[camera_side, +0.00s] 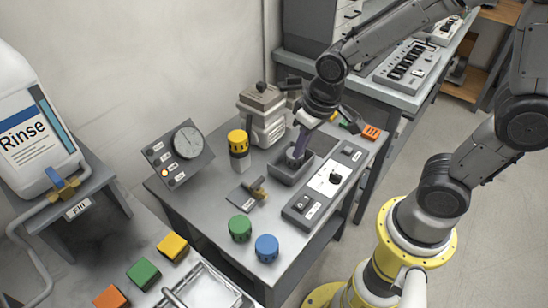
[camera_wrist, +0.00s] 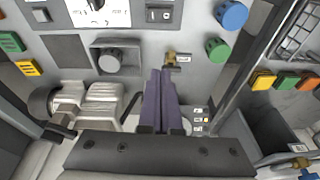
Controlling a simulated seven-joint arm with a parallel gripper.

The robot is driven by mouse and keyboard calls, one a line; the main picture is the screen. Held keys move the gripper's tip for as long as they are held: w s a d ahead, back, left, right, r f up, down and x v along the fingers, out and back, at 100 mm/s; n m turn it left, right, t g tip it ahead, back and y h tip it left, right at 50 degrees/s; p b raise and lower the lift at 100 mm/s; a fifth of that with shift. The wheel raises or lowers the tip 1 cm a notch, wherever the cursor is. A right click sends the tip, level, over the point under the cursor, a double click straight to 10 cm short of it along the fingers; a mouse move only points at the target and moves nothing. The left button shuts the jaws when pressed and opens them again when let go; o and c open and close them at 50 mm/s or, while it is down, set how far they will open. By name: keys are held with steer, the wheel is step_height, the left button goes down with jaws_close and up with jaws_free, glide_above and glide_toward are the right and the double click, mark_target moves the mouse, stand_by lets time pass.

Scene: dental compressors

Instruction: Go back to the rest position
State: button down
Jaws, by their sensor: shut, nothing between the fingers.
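My gripper (camera_side: 298,152) is over the small table, at a dark square tray (camera_side: 281,172). Its purple fingers are together with nothing between them. In the wrist view the shut fingers (camera_wrist: 165,78) point toward a brass valve (camera_wrist: 172,57). The tray also shows there (camera_wrist: 129,49), with a round grey part (camera_wrist: 108,61) in it. From the side, the fingers partly cover the inside of the tray, and I cannot tell whether they touch it.
Around the gripper stand a compressor (camera_side: 268,128), a yellow-capped cylinder (camera_side: 238,143), a gauge panel (camera_side: 178,155) and a switch panel (camera_side: 325,187). A green cap (camera_side: 240,228) and a blue cap (camera_side: 266,248) sit at the near edge. The floor (camera_side: 390,185) at right is clear.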

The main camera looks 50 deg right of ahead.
steer(key=s+d+r+t, duration=0.3)
steer(key=s+r, duration=0.2)
steer(key=r, duration=0.6)
steer(key=s, duration=0.7)
steer(key=shift+s+d+r+n, duration=0.2)
steer(key=shift+r+n, duration=0.1)
steer(key=shift+r, duration=0.15)
